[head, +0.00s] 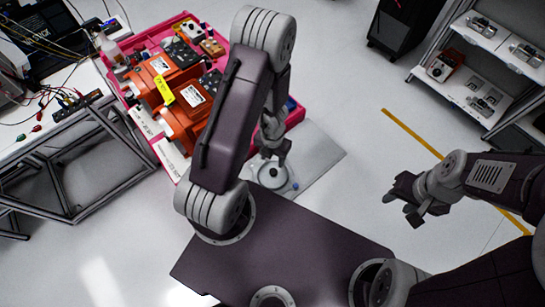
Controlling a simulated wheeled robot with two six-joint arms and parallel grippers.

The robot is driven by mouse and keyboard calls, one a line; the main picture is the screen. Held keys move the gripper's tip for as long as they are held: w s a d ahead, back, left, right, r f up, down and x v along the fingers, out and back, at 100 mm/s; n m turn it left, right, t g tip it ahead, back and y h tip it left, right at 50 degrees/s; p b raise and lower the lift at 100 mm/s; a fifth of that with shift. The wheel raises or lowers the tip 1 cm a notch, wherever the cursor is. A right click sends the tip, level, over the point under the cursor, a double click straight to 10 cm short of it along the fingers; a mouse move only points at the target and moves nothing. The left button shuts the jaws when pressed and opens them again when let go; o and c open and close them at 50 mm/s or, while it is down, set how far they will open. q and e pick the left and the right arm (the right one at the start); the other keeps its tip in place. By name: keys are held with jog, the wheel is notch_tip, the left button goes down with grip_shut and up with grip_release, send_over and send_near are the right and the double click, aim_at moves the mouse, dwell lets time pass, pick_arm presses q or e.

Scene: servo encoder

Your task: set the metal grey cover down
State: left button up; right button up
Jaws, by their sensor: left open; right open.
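A round metal grey cover (266,181) with a dark spot at its middle lies on a flat grey plate (318,160) just beyond my body. My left gripper (273,158) is directly above the cover, pointing down with its fingers open. Whether the fingertips touch the cover cannot be told from this angle. My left arm hides part of the area to the left of the plate. My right gripper (409,207) is open and empty, over the bare floor at the right.
A pink-red cart (297,117) holds orange servo motors (182,125), a yellow tag and small parts, partly behind my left arm. A small blue object (295,186) is beside the cover. A workbench stands left; shelves (470,95) stand upper right. The floor between is clear.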

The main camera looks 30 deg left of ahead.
pick_arm(q)
jog(key=w+d+r+m+t+h+p, duration=0.1)
jog(key=d+r+m, duration=0.1)
jog(key=r+m, duration=0.65)
jog(key=d+r+m+h+p, duration=0.1)
jog(key=d+r+m, duration=0.2)
jog(key=r+m, duration=0.55)
jog(key=s+a+r+m+y, duration=0.1)
jog(key=s+r+m, duration=0.15)
jog(key=m, duration=0.65)
jog(key=s+a+r+m+y, duration=0.1)
jog(key=s+a+m, duration=0.15)
jog(key=m, duration=0.75)
notch_tip(320, 180, down, 12)
jog(key=d+b, duration=0.1)
jog(key=b, duration=1.1)
jog(key=shift+w, duration=0.15)
pick_arm(e)
notch_tip(320, 180, down, 8)
jog(key=shift+f, duration=0.25)
